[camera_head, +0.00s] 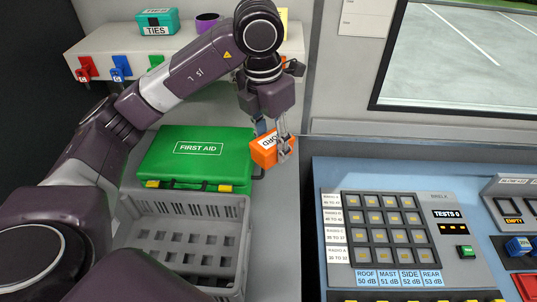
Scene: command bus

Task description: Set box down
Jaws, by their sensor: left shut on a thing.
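My left gripper (277,137) points down and is shut on an orange box (264,155) with a white label whose lettering is partly covered by the fingers. The box is tilted, and shows just right of the green first aid case and above the grey counter strip. I cannot tell whether it touches the surface below. My right gripper is not in view.
A green first aid case (197,158) lies behind an empty grey crate (187,204). A shelf (110,39) above holds a teal TIES box (158,22) and a purple thing (207,21). A blue console (400,177) stands at right. The counter strip (277,230) is clear.

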